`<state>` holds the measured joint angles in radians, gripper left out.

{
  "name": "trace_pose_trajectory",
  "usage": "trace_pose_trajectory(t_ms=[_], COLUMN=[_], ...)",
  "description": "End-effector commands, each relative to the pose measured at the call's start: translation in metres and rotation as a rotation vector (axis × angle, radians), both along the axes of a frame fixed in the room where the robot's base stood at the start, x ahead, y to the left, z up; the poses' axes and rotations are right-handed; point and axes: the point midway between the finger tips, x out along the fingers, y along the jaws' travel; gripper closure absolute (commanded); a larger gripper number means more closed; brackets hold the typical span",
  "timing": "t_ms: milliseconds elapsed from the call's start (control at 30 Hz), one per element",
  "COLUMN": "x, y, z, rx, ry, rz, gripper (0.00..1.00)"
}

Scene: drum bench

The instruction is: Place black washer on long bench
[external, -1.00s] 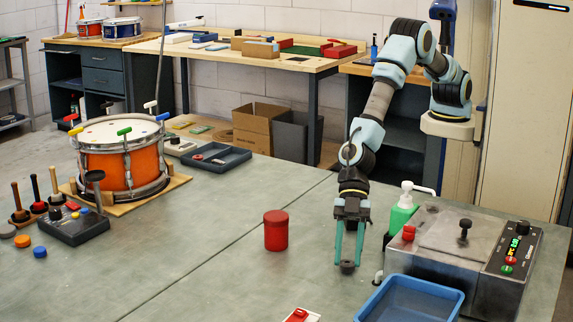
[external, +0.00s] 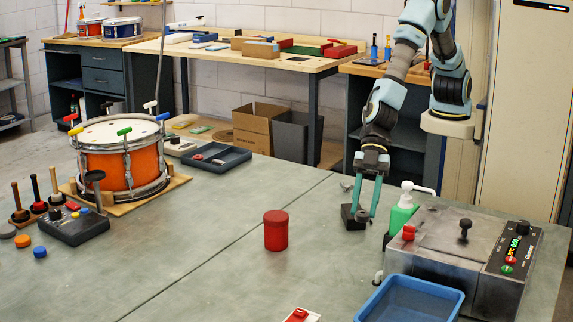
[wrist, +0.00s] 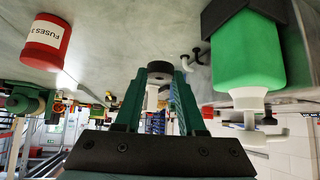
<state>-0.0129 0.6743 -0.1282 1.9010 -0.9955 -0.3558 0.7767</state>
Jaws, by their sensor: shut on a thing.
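My gripper (external: 362,216) points down over the grey-green table, its teal fingers shut on a small dark round piece, the black washer (wrist: 160,72), seen between the fingertips in the wrist view. In the external view the washer merges with a dark blocky shape by the fingertips, so its outline and its gap to the table are unclear. A long wooden bench (external: 228,62) stands along the back wall, far behind my gripper, with trays and boxes on its top.
A green pump bottle (external: 400,219) stands just right of my gripper; it looms large in the wrist view. A red canister (external: 276,231), grey machine (external: 450,245) and blue tray (external: 412,300) are nearer the camera. A drum (external: 122,165) stands left.

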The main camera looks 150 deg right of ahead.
Motion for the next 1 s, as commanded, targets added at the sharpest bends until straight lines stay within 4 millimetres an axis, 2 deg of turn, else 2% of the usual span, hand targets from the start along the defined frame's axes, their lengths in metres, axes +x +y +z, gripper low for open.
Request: trace_pose_trajectory(t_ms=[200, 267, 400, 500, 600, 733, 1000], x=[-0.065, -0.088, -0.137, -0.162, -0.177, -0.182, -0.174], y=[-0.006, 0.002, 0.032, 0.049, 0.059, 0.061, 0.038], z=[-0.009, -0.008, -0.003, -0.001, 0.000, 0.000, 0.001], rx=[0.003, 0.003, 0.003, 0.002, 0.001, 0.002, 0.004], ry=[0.005, 0.004, 0.002, 0.002, -0.001, -0.004, -0.016], rz=[-0.091, -0.091, -0.039, 0.004, 0.030, 0.018, -0.219], gripper=[1.00, 1.00, 1.00, 1.00, 1.00, 1.00, 1.00])
